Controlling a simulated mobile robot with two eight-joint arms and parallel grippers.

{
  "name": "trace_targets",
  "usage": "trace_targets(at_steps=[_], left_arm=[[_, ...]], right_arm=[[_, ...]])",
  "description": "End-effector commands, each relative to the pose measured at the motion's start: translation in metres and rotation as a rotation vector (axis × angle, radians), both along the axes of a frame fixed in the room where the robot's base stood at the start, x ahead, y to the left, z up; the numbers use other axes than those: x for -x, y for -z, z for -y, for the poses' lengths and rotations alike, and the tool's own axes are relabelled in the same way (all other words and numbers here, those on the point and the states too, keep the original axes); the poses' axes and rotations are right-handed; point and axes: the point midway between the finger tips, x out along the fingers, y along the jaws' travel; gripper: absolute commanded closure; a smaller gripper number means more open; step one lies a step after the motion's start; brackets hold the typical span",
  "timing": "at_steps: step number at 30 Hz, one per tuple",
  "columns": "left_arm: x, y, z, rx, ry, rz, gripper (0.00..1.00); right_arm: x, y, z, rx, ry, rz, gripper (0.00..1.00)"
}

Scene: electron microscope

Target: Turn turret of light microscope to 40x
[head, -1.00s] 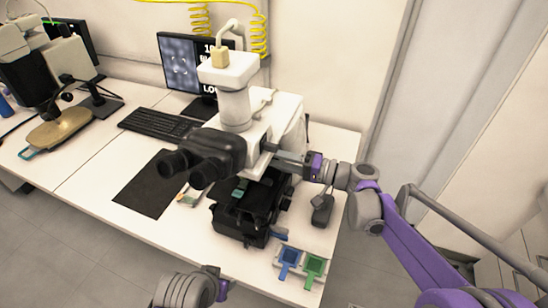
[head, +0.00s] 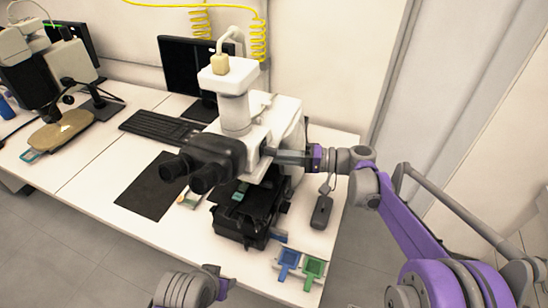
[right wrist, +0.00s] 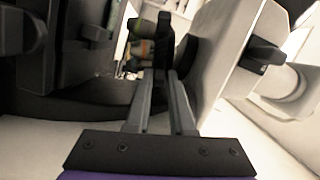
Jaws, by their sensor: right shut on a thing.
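The light microscope (head: 277,128) has a white body, black eyepieces (head: 190,168) and a black stage (head: 250,213). My right gripper (head: 268,154) reaches in from the right, under the microscope's head. In the right wrist view its fingers (right wrist: 161,74) converge on a dark upright part (right wrist: 164,45), and they are shut on it. Banded objectives (right wrist: 140,47) show just behind, so this part seems to belong to the turret. The turret is hidden in the head view, and no magnification marking is readable. My left gripper (head: 217,282) is at the bottom, away from the microscope; its jaws are unclear.
A monitor (head: 188,68) with a dark screen and a keyboard (head: 160,126) stand behind left. Blue (head: 289,262) and green (head: 313,268) holders lie at the table's front right, with a dark handheld device (head: 321,211) behind. Another microscope (head: 40,75) stands far left.

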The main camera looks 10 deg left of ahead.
Motion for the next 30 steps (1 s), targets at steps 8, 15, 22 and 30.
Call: trace_targets(at_steps=[8,15,22,30], left_arm=[[-0.0011,-0.0054,0.0,0.0,0.0,0.002,0.5],[-0.0009,-0.005,0.0,0.0,0.0,0.002,0.5],[-0.001,-0.0051,0.0,0.0,0.0,0.002,0.5],[-0.0011,-0.0052,0.0,0.0,0.0,0.002,0.5]], right_arm=[[-0.0053,0.0006,-0.001,0.022,-0.068,-0.004,1.0],[-0.0051,0.001,-0.001,0.022,-0.067,-0.003,0.72],[-0.005,0.0002,-0.0011,0.019,-0.066,-0.004,0.51],[-0.005,-0.0003,-0.001,0.018,-0.065,-0.004,0.51]])
